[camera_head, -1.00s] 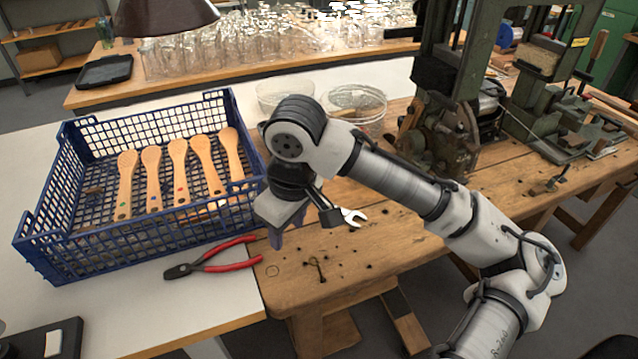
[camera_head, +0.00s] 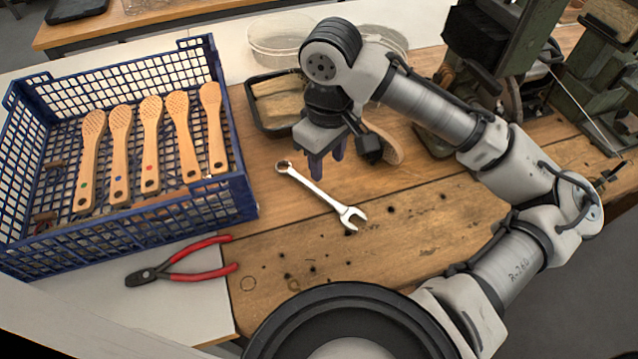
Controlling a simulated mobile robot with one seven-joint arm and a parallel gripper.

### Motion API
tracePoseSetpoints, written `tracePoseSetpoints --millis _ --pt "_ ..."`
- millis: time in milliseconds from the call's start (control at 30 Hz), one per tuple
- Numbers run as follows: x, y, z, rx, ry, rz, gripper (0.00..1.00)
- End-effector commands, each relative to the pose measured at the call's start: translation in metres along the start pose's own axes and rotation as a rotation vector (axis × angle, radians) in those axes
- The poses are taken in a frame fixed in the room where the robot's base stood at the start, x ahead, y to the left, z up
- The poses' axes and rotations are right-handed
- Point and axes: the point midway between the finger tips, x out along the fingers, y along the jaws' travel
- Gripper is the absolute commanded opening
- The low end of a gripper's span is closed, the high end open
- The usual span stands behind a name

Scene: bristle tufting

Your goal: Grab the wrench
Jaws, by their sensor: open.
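The wrench (camera_head: 322,197) is a silver combination wrench lying flat on the wooden bench top. Its ring end is at the upper left and its open jaw at the lower right. My gripper (camera_head: 327,172) points down with its two dark fingers apart and empty. It shows just above and behind the wrench's ring-end half in the picture. The gap in height between the fingertips and the wrench is hard to judge. The whole wrench is visible.
A blue crate (camera_head: 240,198) with several wooden brush handles stands to the left. Red-handled pliers (camera_head: 185,274) lie in front of it. A dark tray (camera_head: 262,122) with wooden pieces sits behind my gripper. Green machines (camera_head: 500,45) stand at the back right. Bench right of the wrench is clear.

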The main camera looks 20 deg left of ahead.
Motion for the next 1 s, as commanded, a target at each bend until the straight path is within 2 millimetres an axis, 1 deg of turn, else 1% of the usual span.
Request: tracePoseSetpoints --millis 33,100,200,300,467,700,800,1000 --pt "0.011 0.0 0.001 0.003 -0.002 -0.002 0.44" --pt "0.025 0.0 0.001 0.002 -0.001 -0.002 0.44" --pt "0.041 0.0 0.0 0.002 -0.002 -0.001 0.44" --pt "0.051 0.0 0.0 0.001 0.0 0.0 0.44" --pt "0.06 0.0 0.0 0.001 -0.001 0.0 0.44" --pt "0.094 0.001 0.0 0.002 0.0 -0.002 0.44" --pt "0.103 0.0 -0.001 0.001 0.002 -0.002 0.44" --pt "0.106 0.001 -0.001 0.0 0.004 0.0 0.44"
